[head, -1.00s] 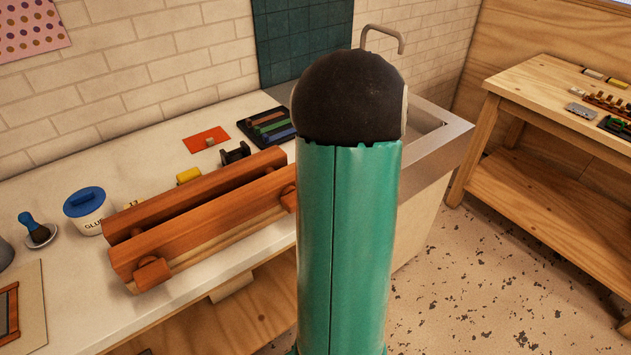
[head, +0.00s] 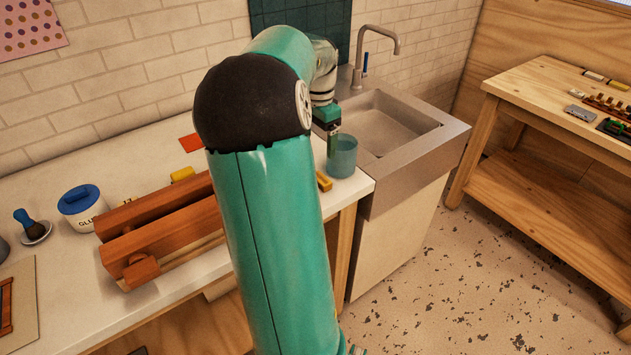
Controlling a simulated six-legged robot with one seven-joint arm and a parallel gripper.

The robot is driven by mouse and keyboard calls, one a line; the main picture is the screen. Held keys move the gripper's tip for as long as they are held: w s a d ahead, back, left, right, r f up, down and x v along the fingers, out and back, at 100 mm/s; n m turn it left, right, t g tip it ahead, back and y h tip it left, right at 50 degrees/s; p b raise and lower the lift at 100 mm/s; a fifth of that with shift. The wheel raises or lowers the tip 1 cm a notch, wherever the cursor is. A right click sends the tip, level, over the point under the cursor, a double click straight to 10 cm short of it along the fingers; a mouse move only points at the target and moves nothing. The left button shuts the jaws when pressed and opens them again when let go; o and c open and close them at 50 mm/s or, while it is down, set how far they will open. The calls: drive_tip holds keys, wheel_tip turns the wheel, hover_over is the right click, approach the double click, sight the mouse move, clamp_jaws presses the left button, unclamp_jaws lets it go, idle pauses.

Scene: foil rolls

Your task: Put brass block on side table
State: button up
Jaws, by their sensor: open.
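A brass-coloured block (head: 324,181) lies on the counter near its front edge, just left of a teal cup (head: 342,157). My arm hides part of the counter beside it. My gripper (head: 333,142) points down at the cup's rim, behind and above the block. Its fingers are small and partly hidden; it is open, with nothing seen between the fingers. The wooden side table (head: 520,88) stands at the right, apart from the counter.
A sink (head: 385,130) with a tap (head: 375,40) lies right of the cup. A wooden clamp (head: 165,225), a yellow piece (head: 182,174) and a glue pot (head: 82,205) are on the counter (head: 60,260). Several small items lie on the side table's right part; its left part is bare.

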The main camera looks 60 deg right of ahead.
hover_over(320, 179)
wheel_tip(320, 179, down, 7)
drive_tip(key=shift+f, duration=2.9)
drive_tip(key=shift+c, duration=0.4)
drive_tip(key=c, duration=1.4)
drive_tip(key=shift+o, duration=0.2)
drive_tip(key=shift+r, duration=0.15)
